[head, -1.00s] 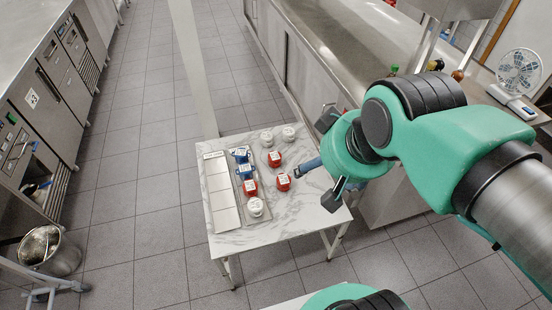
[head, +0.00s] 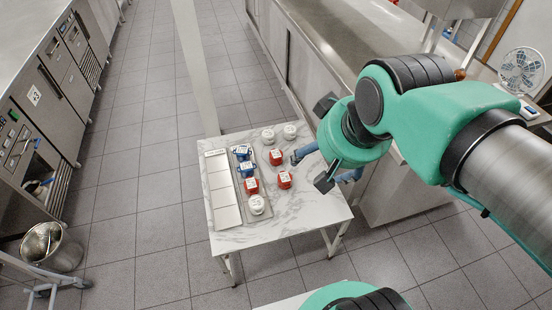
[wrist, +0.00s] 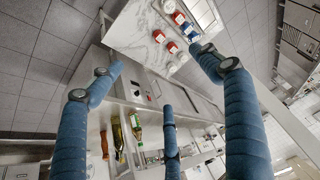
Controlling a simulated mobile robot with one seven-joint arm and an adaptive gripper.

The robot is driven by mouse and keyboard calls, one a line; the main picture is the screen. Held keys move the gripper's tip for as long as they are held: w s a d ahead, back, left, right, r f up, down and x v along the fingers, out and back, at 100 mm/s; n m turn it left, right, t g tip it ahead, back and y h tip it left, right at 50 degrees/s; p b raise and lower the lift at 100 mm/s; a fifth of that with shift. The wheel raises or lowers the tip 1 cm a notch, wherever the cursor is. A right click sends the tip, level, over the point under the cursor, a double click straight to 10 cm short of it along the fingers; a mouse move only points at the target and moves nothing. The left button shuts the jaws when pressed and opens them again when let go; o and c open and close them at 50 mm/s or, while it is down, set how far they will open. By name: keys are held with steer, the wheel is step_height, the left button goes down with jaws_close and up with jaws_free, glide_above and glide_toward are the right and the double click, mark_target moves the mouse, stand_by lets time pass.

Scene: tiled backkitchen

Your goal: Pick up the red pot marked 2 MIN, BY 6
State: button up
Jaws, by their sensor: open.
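Three red pots with white labels stand on the small marble-topped table (head: 285,225). One red pot (head: 275,157) is toward the back, one red pot (head: 284,180) is nearer and to its right, and one red pot (head: 251,186) is in a narrow tray (head: 238,195). The label writing is too small to read, so I cannot tell which is marked 2 MIN, BY 6. In the wrist view, red pots (wrist: 172,48) show near the top. My gripper (head: 321,167) is open and empty, its blue fingers spread, right of the pots and apart from them. They also show in the wrist view (wrist: 160,62).
The tray also holds blue pots (head: 246,169) and a white pot (head: 257,205). Two white pots (head: 268,136) (head: 290,131) stand at the back. Pale plates (head: 222,190) lie left. A pale post (head: 195,70) rises behind the table; a steel counter (head: 330,50) runs behind right.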

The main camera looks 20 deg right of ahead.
steer(key=w+m, duration=0.3)
steer(key=w, duration=0.6)
steer(key=m+g+y+p, duration=0.1)
steer(key=m+g+p, duration=0.4)
steer(key=m, duration=1.8)
glide_above(277, 154)
steer(key=s+d+p, duration=0.1)
step_height(277, 154, down, 49)
steer(key=shift+s+r+t, duration=0.1)
steer(key=shift+r+t, duration=0.1)
steer(key=shift+t, duration=0.2)
steer(key=shift+f, duration=0.1)
steer(key=shift+w+a+f+b, duration=0.1)
steer(key=shift+w+a+f, duration=0.05)
steer(key=shift+f, duration=1.25)
steer(key=shift+w+a+f+b, duration=0.1)
steer(key=shift+f+b, duration=0.05)
steer(key=shift+f, duration=1.2)
steer(key=shift+w+a+f+b, duration=0.1)
steer(key=shift+w+a+f, duration=0.05)
steer(key=shift+f, duration=1.25)
steer(key=shift+f, duration=0.1)
